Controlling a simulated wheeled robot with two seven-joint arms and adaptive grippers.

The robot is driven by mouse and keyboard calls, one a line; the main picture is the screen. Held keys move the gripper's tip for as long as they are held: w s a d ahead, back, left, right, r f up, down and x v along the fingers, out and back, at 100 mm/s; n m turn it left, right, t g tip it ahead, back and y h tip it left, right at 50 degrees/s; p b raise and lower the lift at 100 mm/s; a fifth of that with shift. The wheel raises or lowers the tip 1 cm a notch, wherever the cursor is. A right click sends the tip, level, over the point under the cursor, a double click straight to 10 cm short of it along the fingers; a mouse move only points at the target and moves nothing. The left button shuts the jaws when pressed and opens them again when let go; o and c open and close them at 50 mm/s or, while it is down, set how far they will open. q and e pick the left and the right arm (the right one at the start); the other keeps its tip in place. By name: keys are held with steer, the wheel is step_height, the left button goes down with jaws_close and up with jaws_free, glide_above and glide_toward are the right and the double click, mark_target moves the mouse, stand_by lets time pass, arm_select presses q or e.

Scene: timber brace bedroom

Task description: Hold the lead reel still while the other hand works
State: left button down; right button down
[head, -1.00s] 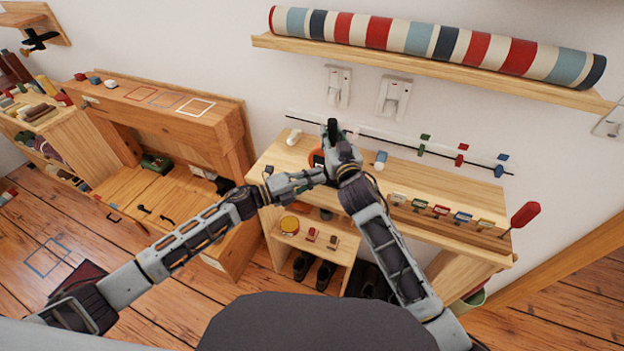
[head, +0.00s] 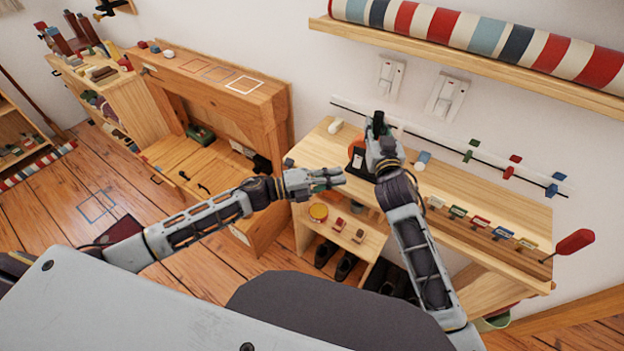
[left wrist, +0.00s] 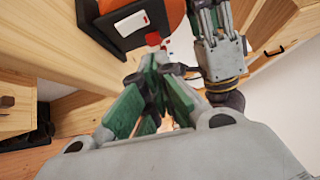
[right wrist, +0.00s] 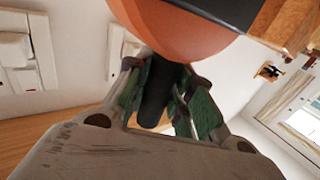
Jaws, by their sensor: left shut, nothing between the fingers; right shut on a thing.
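The lead reel, orange with a black body (head: 357,158), stands on the wooden bench, partly hidden behind my right arm. My right gripper (head: 379,140) is shut on the reel's black handle, whose top sticks up above the fingers. In the right wrist view the handle (right wrist: 157,88) sits between the fingers and the orange drum (right wrist: 175,28) is close by. My left gripper (head: 338,177) is shut and empty, in front of the reel and apart from it. In the left wrist view the reel's black body with a white label (left wrist: 128,24) lies just beyond the left fingertips (left wrist: 160,72).
Wall sockets (head: 447,97) sit above the bench (head: 490,200). A lower shelf (head: 365,240) holds small items.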

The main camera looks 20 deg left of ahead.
arm_select(q)
steer(key=v, duration=0.6)
steer(key=shift+s+a+r, duration=0.2)
steer(key=shift+a+r, duration=0.1)
steer(key=shift+r, duration=0.2)
arm_select(e)
steer(key=c, duration=1.1)
jaws_free()
steer(key=shift+c, duration=0.2)
steer(key=v, duration=1.2)
